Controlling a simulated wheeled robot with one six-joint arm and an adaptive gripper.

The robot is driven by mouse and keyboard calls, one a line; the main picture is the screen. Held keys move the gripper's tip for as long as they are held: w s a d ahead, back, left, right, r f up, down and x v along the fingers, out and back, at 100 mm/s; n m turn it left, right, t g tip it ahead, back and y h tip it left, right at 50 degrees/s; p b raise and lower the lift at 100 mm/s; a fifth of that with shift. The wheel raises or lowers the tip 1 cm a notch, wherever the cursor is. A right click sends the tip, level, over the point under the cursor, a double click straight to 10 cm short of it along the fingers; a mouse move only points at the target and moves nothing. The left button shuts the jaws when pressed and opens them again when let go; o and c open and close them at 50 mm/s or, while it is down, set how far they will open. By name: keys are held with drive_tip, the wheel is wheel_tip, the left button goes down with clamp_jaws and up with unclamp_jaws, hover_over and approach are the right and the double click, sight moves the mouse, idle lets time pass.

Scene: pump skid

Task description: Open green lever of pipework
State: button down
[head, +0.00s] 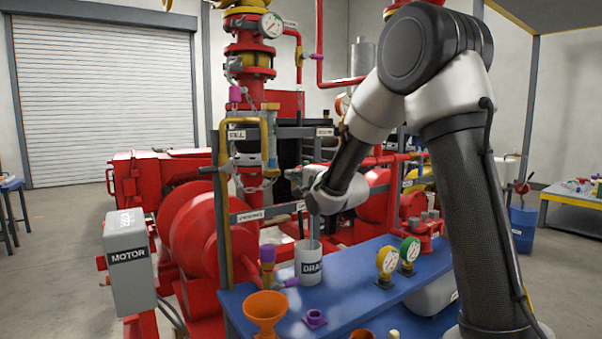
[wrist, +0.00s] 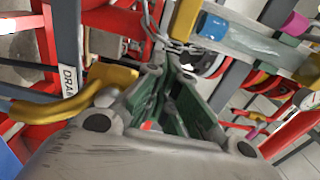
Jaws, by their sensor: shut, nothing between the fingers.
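My gripper (head: 291,173) is in front of the upright pipework at the middle of the head view, pointing left. In the wrist view its green-lined fingers (wrist: 175,75) come together with nothing between them. Beyond the tips are a chain (wrist: 170,40) and a pale sight glass (wrist: 245,40) with a blue end and green trim. The sight glass (head: 270,140) stands upright in the head view, just left of my gripper. I cannot clearly pick out a green lever; my arm and gripper hide part of the pipework.
A yellow pipe (wrist: 80,97) runs close by the gripper on the left of the wrist view. A blue bench (head: 345,308) holds a white drain cup (head: 308,264), an orange funnel (head: 265,309) and gauges (head: 388,262). A grey motor box (head: 130,262) stands at left.

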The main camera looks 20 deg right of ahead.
drive_tip(key=a+v, duration=0.1)
drive_tip(key=v, duration=0.8)
drive_tip(key=shift+s, duration=0.15)
idle(0.4)
